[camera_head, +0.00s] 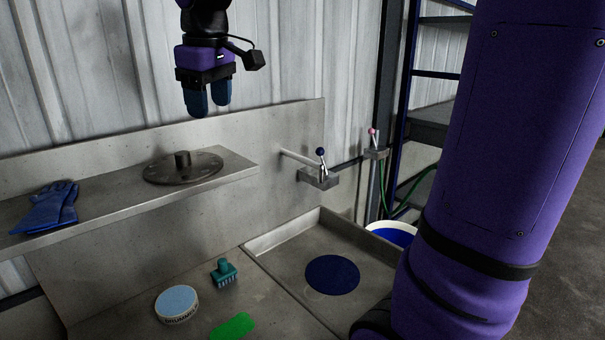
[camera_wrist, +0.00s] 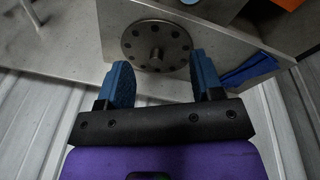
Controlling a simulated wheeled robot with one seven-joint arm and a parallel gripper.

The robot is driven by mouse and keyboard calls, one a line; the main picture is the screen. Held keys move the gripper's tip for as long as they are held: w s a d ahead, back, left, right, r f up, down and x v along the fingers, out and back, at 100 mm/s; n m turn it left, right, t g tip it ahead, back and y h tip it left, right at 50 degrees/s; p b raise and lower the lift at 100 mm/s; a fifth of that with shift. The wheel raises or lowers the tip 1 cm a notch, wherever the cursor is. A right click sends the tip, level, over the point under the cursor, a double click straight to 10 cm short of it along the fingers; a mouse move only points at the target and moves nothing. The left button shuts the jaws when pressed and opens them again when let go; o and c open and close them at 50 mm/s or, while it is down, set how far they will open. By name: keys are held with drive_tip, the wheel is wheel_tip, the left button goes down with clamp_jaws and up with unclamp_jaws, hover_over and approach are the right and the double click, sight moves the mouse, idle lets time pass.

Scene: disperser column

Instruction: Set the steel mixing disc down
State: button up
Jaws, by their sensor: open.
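The steel mixing disc (camera_head: 183,167) lies flat on a metal shelf (camera_head: 118,196), its short central hub pointing up. In the wrist view the disc (camera_wrist: 137,42) shows its ring of holes and its hub, beyond the fingertips. My gripper (camera_head: 208,108) is above the shelf, above and slightly right of the disc in the head view, with its blue fingers pointing down. In the wrist view the fingers of my gripper (camera_wrist: 158,72) are spread apart with nothing between them. The gripper is clear of the disc.
Blue gloves (camera_head: 48,207) lie at the shelf's left end. Below are a round tin (camera_head: 177,304), a green brush (camera_head: 224,272), a green pad (camera_head: 233,327) and a sink (camera_head: 295,272) with a dark blue disc (camera_head: 332,275). A lever valve (camera_head: 320,174) juts from the backsplash.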

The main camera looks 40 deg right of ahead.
drive_tip(key=s+d+f+m+t, duration=0.1)
drive_tip(key=s+f, duration=0.3)
drive_tip(key=s, duration=0.6)
drive_tip(key=s+d+f+m+t, duration=0.2)
drive_tip(key=s+f+m, duration=0.2)
drive_tip(key=s, duration=0.6)
drive_tip(key=shift+s+d+f+m, duration=0.25)
drive_tip(key=shift+f+m, duration=0.05)
drive_tip(key=shift+f, duration=0.1)
